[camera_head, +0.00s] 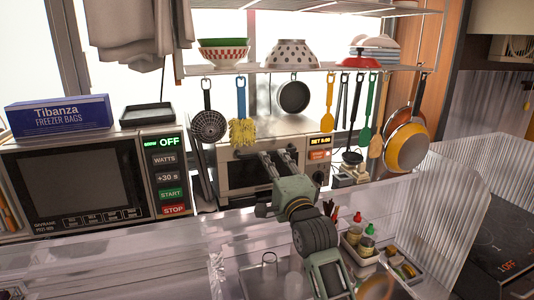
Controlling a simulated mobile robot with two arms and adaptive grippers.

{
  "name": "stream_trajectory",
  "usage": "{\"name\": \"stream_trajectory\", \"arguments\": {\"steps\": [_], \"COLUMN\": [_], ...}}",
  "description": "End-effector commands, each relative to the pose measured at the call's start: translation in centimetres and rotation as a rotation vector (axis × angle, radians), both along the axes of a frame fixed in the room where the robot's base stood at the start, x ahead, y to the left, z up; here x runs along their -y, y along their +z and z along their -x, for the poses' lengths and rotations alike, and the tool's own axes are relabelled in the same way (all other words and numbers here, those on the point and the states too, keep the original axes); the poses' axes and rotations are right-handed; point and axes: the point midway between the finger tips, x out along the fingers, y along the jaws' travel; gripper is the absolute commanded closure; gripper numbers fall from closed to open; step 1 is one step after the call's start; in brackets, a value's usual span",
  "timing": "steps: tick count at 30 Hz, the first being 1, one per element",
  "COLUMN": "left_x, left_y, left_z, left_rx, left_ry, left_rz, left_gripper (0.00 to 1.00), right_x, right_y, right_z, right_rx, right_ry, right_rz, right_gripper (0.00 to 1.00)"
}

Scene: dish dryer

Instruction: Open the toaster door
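The toaster is a metal toaster oven (222,190) in the middle of the counter, with a lit display and an orange button at its right. Its front door (238,172) has a dark window and looks upright and closed. My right gripper (279,156) is in front of the upper right part of the door, fingers pointing at the handle area. Its two dark fingers are apart with a gap between them. The gripper hides part of the door and handle, and I cannot tell whether it touches them. My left gripper is not in view.
A microwave (80,183) stands left of the toaster, with a freezer bag box (58,116) on top. Utensils and a yellow brush (242,131) hang above the toaster from a shelf. Clear ribbed panels (392,207) and a condiment tray (364,253) are at the right.

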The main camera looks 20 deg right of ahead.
Motion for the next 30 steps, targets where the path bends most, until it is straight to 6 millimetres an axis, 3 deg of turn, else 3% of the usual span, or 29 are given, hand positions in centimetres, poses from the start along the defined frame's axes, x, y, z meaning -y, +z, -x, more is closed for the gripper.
{"name": "stream_trajectory", "arguments": {"steps": [6, 12, 24, 30], "left_x": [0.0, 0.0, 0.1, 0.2], "left_y": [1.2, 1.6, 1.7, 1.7], "left_z": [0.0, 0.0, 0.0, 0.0], "left_rx": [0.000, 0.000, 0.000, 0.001], "left_ry": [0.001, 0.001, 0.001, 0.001], "left_rz": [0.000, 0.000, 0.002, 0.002], "left_gripper": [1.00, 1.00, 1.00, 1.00], "right_x": [-0.1, -0.1, -0.2, -0.2], "right_y": [0.9, 1.1, 1.1, 1.1], "right_z": [-3.3, -5.2, -5.8, -5.8], "right_rx": [-0.001, -0.003, -0.002, -0.002], "right_ry": [-0.002, -0.002, -0.002, -0.002], "right_rz": [0.005, 0.005, 0.004, 0.004], "right_gripper": [0.69, 0.69, 0.69, 0.86]}}
